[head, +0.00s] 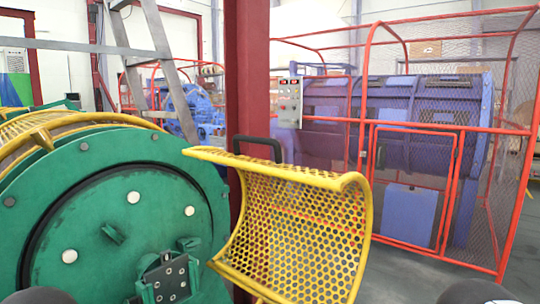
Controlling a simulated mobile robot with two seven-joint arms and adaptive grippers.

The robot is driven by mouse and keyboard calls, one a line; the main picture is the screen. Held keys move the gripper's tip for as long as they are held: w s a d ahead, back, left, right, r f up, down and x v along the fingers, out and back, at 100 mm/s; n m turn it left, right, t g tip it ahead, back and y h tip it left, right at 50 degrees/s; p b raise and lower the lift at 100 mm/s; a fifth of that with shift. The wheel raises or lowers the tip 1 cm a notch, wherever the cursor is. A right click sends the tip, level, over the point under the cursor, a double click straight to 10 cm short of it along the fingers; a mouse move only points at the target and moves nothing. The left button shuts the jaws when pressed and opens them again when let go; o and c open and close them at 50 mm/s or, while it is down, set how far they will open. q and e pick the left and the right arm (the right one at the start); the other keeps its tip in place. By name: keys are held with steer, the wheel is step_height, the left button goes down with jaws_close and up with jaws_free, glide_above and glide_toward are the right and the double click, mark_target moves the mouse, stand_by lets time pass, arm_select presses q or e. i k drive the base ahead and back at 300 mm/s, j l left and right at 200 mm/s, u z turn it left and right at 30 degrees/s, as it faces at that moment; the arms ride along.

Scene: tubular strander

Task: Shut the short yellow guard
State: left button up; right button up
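The short yellow guard (300,230) is a curved, perforated panel with a thick rolled rim. It stands swung open to the right of the green round end plate (90,215) of the machine. A black handle (258,143) shows at its upper left edge. Where its lower edge meets the machine is partly hidden. Neither of my grippers is in view; only dark rounded shapes, perhaps parts of my arms, show at the bottom corners.
Another yellow perforated guard (40,130) lies over the green machine at left. A dark red column (247,80) stands behind the open guard. A red mesh cage (415,185) encloses a blue machine at right. A grey control box (290,102) hangs beside it.

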mark_target(315, 179)
steer(key=i+l+u, duration=0.15)
steer(key=l, duration=0.15)
steer(key=i+l+u, duration=0.2)
steer(key=l, duration=0.15)
steer(key=l+u, duration=0.15)
steer(key=l, duration=0.15)
steer(key=i+l+u, duration=0.15)
steer(key=l, duration=0.7)
